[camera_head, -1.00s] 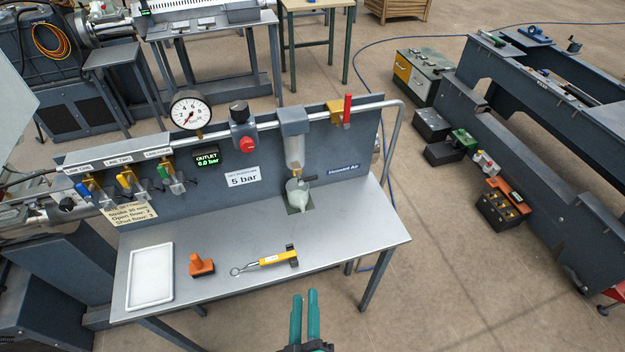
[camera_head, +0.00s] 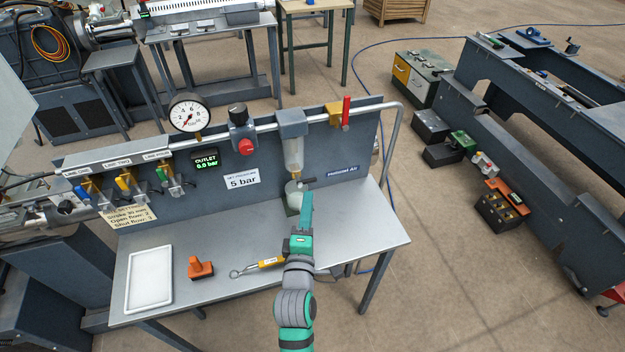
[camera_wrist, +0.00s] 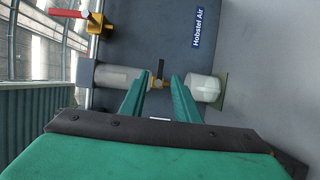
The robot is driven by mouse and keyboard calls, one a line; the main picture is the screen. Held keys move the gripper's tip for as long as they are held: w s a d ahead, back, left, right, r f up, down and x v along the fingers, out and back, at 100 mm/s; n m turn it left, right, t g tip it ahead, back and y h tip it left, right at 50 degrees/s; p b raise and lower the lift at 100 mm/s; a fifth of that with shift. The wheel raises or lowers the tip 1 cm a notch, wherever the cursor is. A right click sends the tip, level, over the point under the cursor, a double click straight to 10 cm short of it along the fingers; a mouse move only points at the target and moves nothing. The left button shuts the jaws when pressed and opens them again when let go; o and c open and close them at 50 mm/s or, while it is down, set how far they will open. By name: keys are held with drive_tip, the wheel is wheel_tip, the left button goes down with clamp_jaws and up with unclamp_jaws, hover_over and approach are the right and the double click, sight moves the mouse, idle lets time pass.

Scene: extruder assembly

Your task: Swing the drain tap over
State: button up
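The drain tap (camera_head: 299,182) is a small brass fitting with a dark lever, under the clear filter bowl (camera_head: 293,154) on the back panel. In the wrist view the tap (camera_wrist: 154,82) lies between the bowl (camera_wrist: 115,77) and a whitish cup (camera_wrist: 205,88), with its dark lever (camera_wrist: 160,67) sticking out. My gripper (camera_head: 306,194) is in front of the cup and just below the tap. In the wrist view my gripper (camera_wrist: 161,77) has its two green fingers apart, with the lever showing in the gap beyond the tips. I cannot tell whether they touch it.
The bench top (camera_head: 225,275) holds a white tray (camera_head: 150,277), an orange tool (camera_head: 200,267) and a yellow-handled wrench (camera_head: 262,265), partly hidden by my arm. The bench's right side is clear.

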sight(311, 182)
drive_tip(key=w, duration=0.5)
drive_tip(key=w+d, duration=0.1)
drive_tip(key=w, duration=0.2)
drive_tip(key=shift+w+a, duration=0.2)
drive_tip(key=shift+w, duration=0.5)
drive_tip(key=shift+d, duration=0.1)
clamp_jaws()
drive_tip(key=shift+w, duration=0.1)
